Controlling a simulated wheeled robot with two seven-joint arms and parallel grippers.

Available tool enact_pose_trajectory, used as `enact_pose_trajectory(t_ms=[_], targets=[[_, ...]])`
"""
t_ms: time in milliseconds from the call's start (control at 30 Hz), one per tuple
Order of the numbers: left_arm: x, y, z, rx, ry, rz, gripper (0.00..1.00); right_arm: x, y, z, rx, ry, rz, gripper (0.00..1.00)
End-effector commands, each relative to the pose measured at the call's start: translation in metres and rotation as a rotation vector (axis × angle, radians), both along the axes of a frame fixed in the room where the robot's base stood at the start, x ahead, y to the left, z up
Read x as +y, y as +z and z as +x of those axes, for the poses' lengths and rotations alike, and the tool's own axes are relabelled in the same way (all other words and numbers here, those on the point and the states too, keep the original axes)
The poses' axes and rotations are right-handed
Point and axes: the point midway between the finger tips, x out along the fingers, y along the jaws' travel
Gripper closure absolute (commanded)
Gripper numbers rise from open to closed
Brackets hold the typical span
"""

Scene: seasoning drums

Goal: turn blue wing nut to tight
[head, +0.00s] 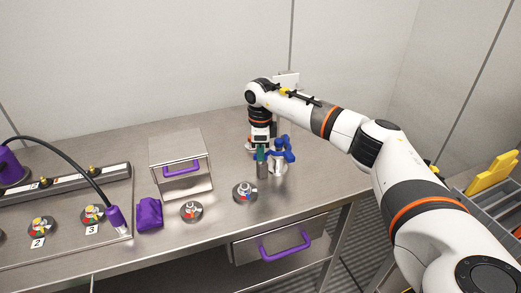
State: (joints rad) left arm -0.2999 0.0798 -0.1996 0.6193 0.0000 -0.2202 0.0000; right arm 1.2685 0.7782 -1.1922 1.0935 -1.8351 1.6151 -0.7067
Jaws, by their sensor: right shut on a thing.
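The blue wing nut (284,142) is a small lobed blue part on a pale upright fixture (279,168), right of the middle of the steel bench. My right gripper (262,153) points down close against the left side of the blue part. It is shut on the wing nut as far as I can tell, but the contact is small and partly hidden. A teal-and-grey upright piece (262,167) shows just below the gripper's body; I cannot tell whether it is part of the jaws. My left gripper is not in view.
Round metal discs with coloured parts (245,191) and (191,211) lie in front on the bench (325,185). A drawer (282,240) is below.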

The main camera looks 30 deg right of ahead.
Motion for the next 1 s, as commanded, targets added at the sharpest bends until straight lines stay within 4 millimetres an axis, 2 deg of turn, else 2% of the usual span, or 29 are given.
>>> enact_pose_trajectory(t_ms=[1000], targets=[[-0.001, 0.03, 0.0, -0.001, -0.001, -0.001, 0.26, 0.0, 0.002, 0.0, -0.002, -0.966, 0.0, 1.0]])
